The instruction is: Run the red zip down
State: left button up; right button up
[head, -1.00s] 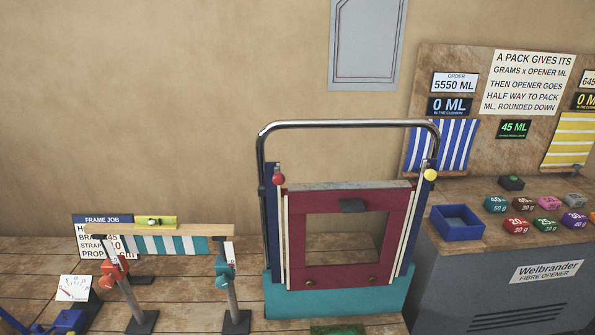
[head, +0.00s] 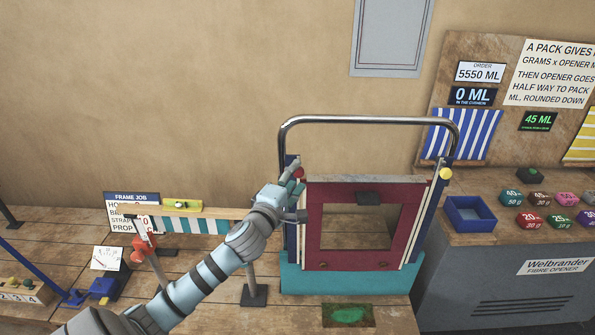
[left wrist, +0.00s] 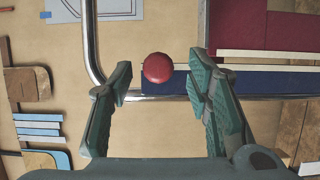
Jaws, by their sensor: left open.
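The red zip's round red knob (head: 298,173) sits at the top of the left white strip on the maroon panel (head: 312,235). In the left wrist view the red knob (left wrist: 158,68) shows between my two fingertips, with clear space on both sides. My left gripper (head: 292,188) is open and empty, close to the knob, and partly covers the left strip in the head view. Its fingers also show in the left wrist view (left wrist: 160,76). I cannot tell how far the knob is in depth. The yellow knob (head: 446,174) is at the top of the right strip. My right gripper is out of view.
A chrome tube (head: 365,119) arches over the panel, beside the knob. A teal base (head: 345,279) supports it. A wooden beam with a yellow level (head: 182,205) stands left. A blue tray (head: 470,217) and several coloured packs lie on the right bench.

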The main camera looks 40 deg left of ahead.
pick_arm(q)
jog(key=shift+x, duration=1.3)
jog(key=shift+r, duration=0.1)
grip_shut()
